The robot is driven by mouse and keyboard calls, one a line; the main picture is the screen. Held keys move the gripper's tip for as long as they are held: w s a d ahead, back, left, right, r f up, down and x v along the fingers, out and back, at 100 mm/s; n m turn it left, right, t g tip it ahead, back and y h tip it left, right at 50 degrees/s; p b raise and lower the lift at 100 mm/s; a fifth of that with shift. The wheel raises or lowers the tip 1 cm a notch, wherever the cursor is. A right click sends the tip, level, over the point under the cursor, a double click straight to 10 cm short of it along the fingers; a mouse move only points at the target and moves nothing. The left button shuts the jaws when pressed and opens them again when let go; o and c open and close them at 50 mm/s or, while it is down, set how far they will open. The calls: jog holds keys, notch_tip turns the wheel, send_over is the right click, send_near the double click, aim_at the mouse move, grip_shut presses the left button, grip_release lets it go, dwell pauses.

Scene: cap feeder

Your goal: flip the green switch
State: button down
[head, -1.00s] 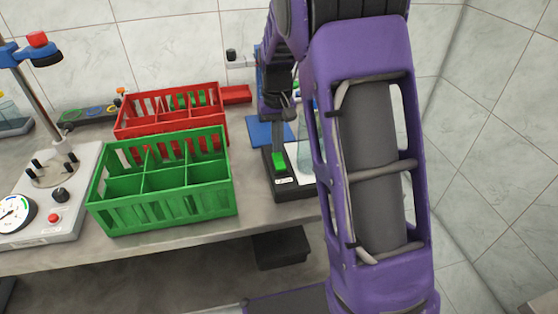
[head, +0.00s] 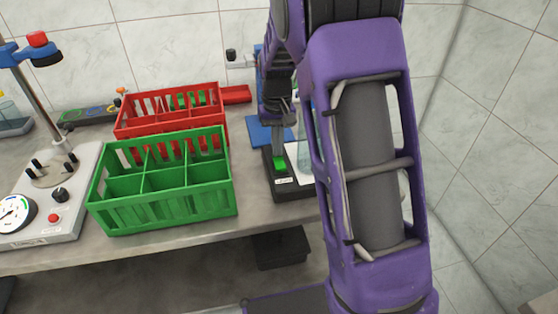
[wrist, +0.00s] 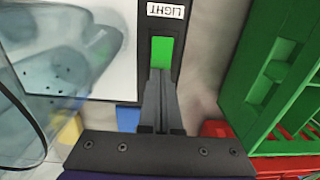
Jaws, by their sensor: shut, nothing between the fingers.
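The green switch (head: 280,163) sits on top of a black box with a white label, to the right of the green crate in the head view. In the wrist view the green switch (wrist: 162,52) lies in a black panel beside a label reading "LIGHT". My gripper (head: 279,153) points down, shut and empty, with its fingertips at the switch's far end. In the wrist view the fingertips of my gripper (wrist: 160,72) overlap the switch's near edge. I cannot tell for sure whether they touch it.
The green divided crate (head: 165,210) stands left of the switch box, with a red crate (head: 170,125) behind it. A white plate adjoins the box, and a clear vessel (wrist: 30,100) stands close by. A device with a gauge (head: 45,225) is at far left.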

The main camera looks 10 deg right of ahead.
jog(key=shift+f, duration=0.35)
jog(key=shift+r+p, duration=2.85)
jog(key=shift+r, duration=0.75)
